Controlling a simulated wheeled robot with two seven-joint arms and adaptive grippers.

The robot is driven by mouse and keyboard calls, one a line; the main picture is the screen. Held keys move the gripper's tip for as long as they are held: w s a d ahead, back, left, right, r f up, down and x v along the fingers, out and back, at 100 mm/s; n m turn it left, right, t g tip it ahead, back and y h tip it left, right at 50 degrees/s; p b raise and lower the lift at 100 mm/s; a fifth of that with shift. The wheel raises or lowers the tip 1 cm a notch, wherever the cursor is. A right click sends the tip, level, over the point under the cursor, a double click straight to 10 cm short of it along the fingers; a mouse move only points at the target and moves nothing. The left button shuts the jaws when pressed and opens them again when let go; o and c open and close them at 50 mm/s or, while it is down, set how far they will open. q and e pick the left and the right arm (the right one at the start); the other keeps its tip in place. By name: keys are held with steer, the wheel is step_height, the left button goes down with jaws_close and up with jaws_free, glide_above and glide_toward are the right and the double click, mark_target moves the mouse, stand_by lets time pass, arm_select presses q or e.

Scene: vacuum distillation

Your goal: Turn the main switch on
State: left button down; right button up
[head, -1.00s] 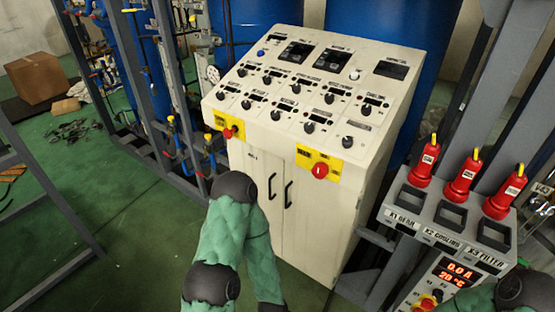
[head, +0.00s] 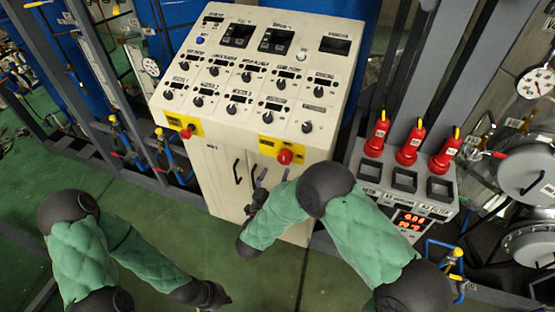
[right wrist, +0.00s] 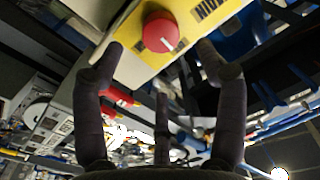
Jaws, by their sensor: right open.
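The main switch (head: 284,156) is a round red knob on a yellow plate (head: 266,145) at the lower right of the cabinet's sloped panel. My right gripper (head: 270,177) is open and empty, just below the knob in the head view. In the right wrist view its fingertips (right wrist: 160,48) stand apart on either side of the knob; I see no clear contact. My left gripper (head: 212,296) hangs low near the bottom edge; its fingers are unclear.
A second red knob (head: 187,131) is on another yellow plate at the panel's left. The cream cabinet (head: 215,175) has black dials and doors with handles. A grey unit (head: 375,200) with several red plugs stands to the right. Green floor (head: 150,215) is open at left.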

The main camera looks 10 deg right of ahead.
mark_target(284, 161)
steer(key=x, duration=0.8)
steer(key=shift+a, duration=0.1)
steer(key=shift+s, duration=0.1)
steer(key=c, duration=1.1)
